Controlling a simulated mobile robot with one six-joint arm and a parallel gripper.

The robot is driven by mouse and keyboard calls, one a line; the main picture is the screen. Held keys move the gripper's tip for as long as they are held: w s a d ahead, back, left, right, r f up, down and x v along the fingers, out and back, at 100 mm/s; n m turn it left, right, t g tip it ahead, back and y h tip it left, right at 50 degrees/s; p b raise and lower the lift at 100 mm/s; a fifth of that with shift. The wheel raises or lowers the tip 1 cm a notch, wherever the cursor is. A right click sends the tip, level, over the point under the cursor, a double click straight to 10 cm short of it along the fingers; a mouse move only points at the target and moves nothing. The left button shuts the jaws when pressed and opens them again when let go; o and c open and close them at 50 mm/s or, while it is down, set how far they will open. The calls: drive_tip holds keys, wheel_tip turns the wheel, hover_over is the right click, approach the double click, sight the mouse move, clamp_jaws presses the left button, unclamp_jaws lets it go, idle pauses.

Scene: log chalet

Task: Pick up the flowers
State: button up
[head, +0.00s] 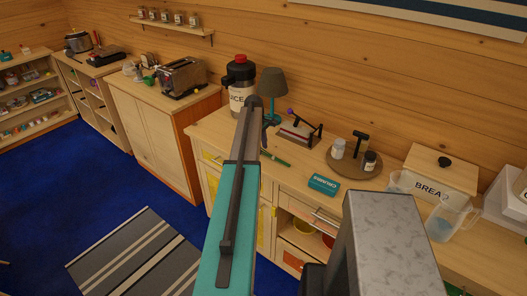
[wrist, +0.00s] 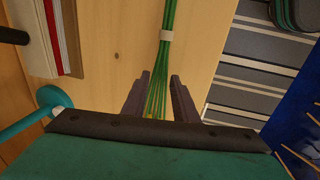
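The flowers show in the wrist view as a bundle of thin green stems (wrist: 166,58) with a pale band around it. The bundle runs up and out of the top of the picture, so the blooms are out of view there. My gripper (wrist: 160,76) is open, with one dark finger on each side of the stems and gaps between them. I cannot tell the height of the fingers over the wooden top. In the head view a short green piece (head: 275,158), likely the stems, lies on the counter beside my arm, which hides the gripper and the rest.
The counter (head: 225,131) holds a teal lamp (head: 272,82), a large bottle (head: 240,90), a teal tin (head: 323,184), a round tray (head: 353,171), a bread box (head: 440,172) and a clear jug (head: 447,222). The lamp's teal base (wrist: 50,98) is close left of my gripper.

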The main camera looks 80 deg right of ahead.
drive_tip(key=shift+s+d+f, duration=0.1)
drive_tip(key=shift+d+f, duration=0.05)
drive_tip(key=shift+f, duration=0.75)
drive_tip(key=shift+c, duration=0.2)
clamp_jaws()
